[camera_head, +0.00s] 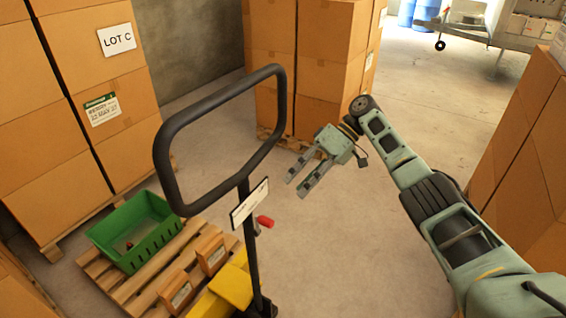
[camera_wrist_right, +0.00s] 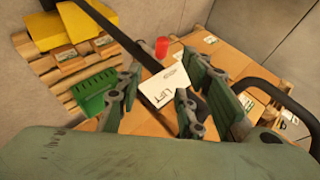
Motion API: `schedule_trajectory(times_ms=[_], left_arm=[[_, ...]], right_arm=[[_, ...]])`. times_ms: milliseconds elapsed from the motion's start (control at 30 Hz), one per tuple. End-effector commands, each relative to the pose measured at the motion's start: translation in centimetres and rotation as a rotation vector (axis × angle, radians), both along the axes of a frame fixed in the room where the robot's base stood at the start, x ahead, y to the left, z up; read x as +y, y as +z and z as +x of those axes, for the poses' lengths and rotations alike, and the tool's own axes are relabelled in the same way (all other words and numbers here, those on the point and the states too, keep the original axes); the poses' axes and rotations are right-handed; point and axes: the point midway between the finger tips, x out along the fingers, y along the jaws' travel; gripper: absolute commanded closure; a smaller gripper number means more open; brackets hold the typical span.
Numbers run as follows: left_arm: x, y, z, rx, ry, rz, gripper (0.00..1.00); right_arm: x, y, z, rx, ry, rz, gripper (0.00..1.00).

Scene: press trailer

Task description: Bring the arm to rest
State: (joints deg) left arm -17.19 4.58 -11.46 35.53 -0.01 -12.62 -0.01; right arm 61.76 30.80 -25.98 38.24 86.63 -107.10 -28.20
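My right arm (camera_head: 440,210) reaches in from the lower right. Its gripper (camera_head: 298,186) is open and empty, with its two fingers apart, to the right of the pallet truck's black handle (camera_head: 167,138). In the right wrist view, the open fingers (camera_wrist_right: 155,105) show with a white LIFT plate (camera_wrist_right: 163,86) seen between them, beyond the gripper. I cannot see anything held. The plate also shows on the handle's post in the head view (camera_head: 249,203), with a red lever (camera_head: 265,222) beside it. My left gripper is not in view.
Stacked cartons (camera_head: 60,110) stand at left, more (camera_head: 310,60) at the back, and others (camera_head: 535,150) at right. A green crate (camera_head: 135,232) and small boxes (camera_head: 210,254) sit on a wooden pallet (camera_head: 130,285) by the yellow truck (camera_head: 232,287). Floor behind the arm is clear.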

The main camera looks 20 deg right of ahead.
Motion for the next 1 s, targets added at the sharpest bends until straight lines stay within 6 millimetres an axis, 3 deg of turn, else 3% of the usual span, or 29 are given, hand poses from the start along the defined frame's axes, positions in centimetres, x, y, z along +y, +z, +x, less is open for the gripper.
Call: schedule_trajectory(times_ms=[167, 267, 367, 567, 700, 767, 900, 1000], left_arm=[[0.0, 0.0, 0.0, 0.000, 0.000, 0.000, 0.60], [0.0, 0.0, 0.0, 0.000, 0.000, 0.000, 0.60], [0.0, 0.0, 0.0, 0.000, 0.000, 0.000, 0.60], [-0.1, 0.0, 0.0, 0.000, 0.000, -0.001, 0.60], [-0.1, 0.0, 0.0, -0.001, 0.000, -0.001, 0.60], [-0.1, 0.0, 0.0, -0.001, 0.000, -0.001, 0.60], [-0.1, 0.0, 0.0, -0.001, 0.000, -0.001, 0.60], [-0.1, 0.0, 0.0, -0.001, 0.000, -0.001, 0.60]], right_arm=[[0.1, -0.7, 0.0, 0.008, -0.007, -0.006, 0.65], [0.3, -3.8, -0.1, 0.034, -0.045, -0.039, 0.65], [0.5, -9.8, -0.5, 0.079, -0.117, -0.109, 0.65], [0.1, -24.7, -4.0, 0.155, -0.278, -0.313, 0.65], [-0.6, -34.4, -8.8, 0.177, -0.357, -0.459, 0.65], [-0.9, -38.3, -11.3, 0.179, -0.383, -0.521, 0.65], [-1.4, -46.4, -18.5, 0.163, -0.418, -0.658, 0.65], [-1.5, -51.2, -24.6, 0.135, -0.421, -0.744, 0.65]])
